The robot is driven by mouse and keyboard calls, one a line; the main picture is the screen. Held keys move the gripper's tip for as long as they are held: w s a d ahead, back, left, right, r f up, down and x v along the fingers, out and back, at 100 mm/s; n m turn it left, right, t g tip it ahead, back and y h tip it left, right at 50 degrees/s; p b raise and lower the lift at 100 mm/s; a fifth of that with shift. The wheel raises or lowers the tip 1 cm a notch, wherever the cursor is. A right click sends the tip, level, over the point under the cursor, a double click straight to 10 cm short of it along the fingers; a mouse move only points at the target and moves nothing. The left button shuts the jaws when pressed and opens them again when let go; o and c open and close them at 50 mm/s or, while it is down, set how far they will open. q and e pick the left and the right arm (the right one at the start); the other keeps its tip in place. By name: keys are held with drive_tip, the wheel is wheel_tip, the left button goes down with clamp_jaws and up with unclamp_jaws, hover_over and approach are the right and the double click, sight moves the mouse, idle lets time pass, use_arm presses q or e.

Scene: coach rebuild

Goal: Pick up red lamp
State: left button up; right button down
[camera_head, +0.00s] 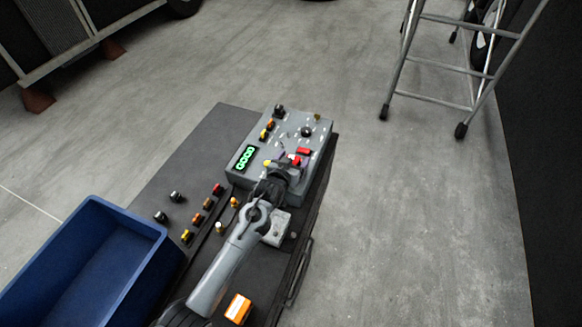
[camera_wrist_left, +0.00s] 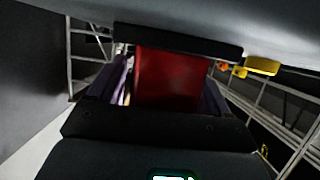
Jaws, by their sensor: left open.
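A red lamp (camera_head: 304,151) shows on the sloping top of the grey control panel (camera_head: 245,184), close to the fingertips of my left gripper (camera_head: 289,164). In the left wrist view a large red block-like part (camera_wrist_left: 168,78) fills the space between the dark gripper parts. My left gripper is open around or just over this red part; I cannot tell whether it touches. The gripper hides part of the panel. Another small red lamp (camera_head: 217,188) stands in a row on the dark bench top. My right gripper is not in view.
The panel carries a green display (camera_head: 246,157), knobs and yellow and orange lamps. A blue bin (camera_head: 100,215) stands at the left of the dark bench (camera_head: 190,150). An orange-and-white box (camera_head: 238,308) lies near the front. A ladder (camera_head: 440,66) stands on the floor at right.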

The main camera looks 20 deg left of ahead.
use_arm(q)
drive_tip(key=c, duration=1.1)
drive_tip(key=shift+r, duration=0.15)
